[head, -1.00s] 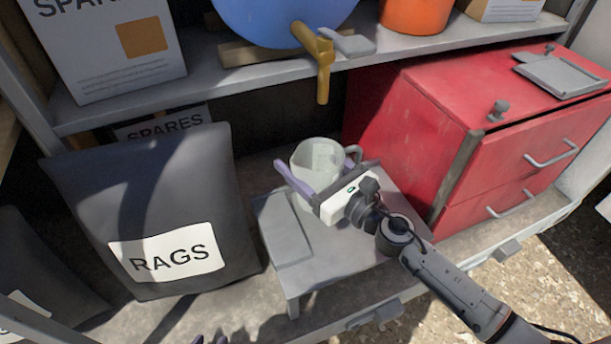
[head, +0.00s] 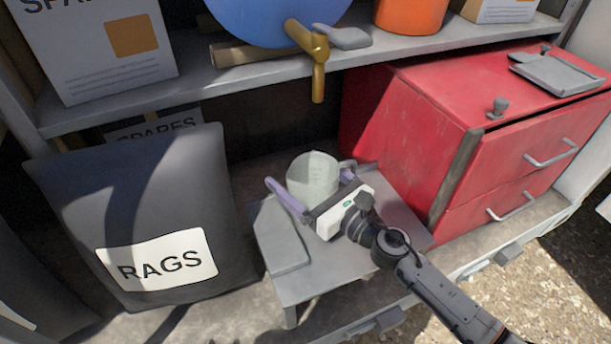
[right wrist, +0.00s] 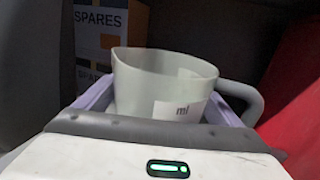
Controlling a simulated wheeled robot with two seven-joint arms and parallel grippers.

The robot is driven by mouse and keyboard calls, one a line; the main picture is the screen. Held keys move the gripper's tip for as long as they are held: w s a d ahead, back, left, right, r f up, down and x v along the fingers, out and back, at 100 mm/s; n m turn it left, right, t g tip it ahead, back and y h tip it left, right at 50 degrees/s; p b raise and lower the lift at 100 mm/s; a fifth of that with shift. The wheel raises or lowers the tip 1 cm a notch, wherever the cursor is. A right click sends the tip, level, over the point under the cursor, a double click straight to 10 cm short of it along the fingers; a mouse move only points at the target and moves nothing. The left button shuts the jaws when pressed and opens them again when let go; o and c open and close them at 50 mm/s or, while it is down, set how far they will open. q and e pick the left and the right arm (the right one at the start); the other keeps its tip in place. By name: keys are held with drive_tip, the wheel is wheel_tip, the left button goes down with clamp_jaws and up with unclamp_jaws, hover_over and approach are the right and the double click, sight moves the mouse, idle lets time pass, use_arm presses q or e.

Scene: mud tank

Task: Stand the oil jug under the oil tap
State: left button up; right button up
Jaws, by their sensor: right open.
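The oil jug (head: 312,180) is a pale grey-green cup with a side handle, standing upright on a low grey stand (head: 325,265). It also shows in the right wrist view (right wrist: 140,95), with its spout to the left, its handle to the right and an "ml" label. The brass oil tap (head: 318,75) hangs from a blue drum above, and the jug is below its spout in the head view. I cannot tell whether they line up exactly. My right gripper (head: 308,186) is open, its lilac fingers either side of the jug. My left gripper is not in view.
A dark bag marked RAGS (head: 140,215) stands to the left of the stand. A red drawer cabinet (head: 425,150) is close on the right. The upper shelf (head: 225,84) runs above, with a SPARES box (head: 95,50) and an orange container (head: 410,14).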

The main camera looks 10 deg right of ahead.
sight(325, 188)
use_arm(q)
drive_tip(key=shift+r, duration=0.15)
use_arm(e)
drive_tip(key=shift+r, duration=0.15)
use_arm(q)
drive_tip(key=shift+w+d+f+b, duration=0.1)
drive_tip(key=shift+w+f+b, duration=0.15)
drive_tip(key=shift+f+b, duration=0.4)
use_arm(e)
drive_tip(key=v, duration=1)
drive_tip(key=shift+s+d, duration=0.2)
drive_tip(key=shift+s, duration=0.15)
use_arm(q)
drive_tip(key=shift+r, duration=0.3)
use_arm(e)
drive_tip(key=shift+s+d, duration=0.3)
drive_tip(key=shift+s, duration=0.25)
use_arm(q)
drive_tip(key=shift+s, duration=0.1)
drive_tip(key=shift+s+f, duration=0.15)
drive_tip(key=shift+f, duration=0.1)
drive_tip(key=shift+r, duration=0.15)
